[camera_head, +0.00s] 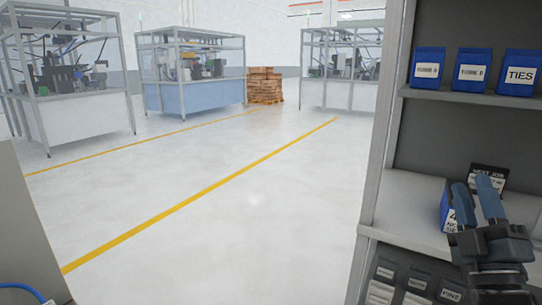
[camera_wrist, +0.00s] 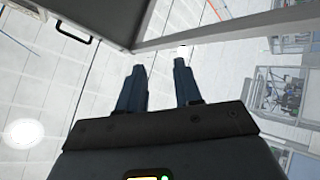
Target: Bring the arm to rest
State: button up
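My gripper (camera_head: 474,187) is at the lower right of the head view, in front of the shelf unit, with its two dark blue fingers pointing up. In the wrist view my gripper (camera_wrist: 159,66) shows a clear gap between its fingers, with nothing held. It is open. My dark wrist and lower arm run down to the bottom right corner of the head view and hide part of the shelf.
The grey shelf unit (camera_head: 381,150) fills the right side. Open floor (camera_head: 250,215) lies left, with machine cells beyond.

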jog(key=s+a+f+m+g+y, duration=0.1)
jog(key=s+a+f+m+g, duration=0.25)
jog(key=s+f, duration=0.6)
jog(key=s+a+f+m+g+y, duration=0.2)
jog(key=s+a+f, duration=0.2)
jog(key=s+f, duration=0.5)
jog(key=s+a+m+g, duration=0.2)
jog(key=s+a+m, duration=0.1)
jog(key=s, duration=0.8)
jog(key=s+a+m+g+y, duration=0.1)
jog(key=s+a+m+g, duration=0.1)
jog(key=s, duration=0.9)
jog(key=shift+s+a+f+m+g, duration=0.15)
jog(key=shift+a+f+m+g, duration=0.3)
jog(key=shift+m+g, duration=0.4)
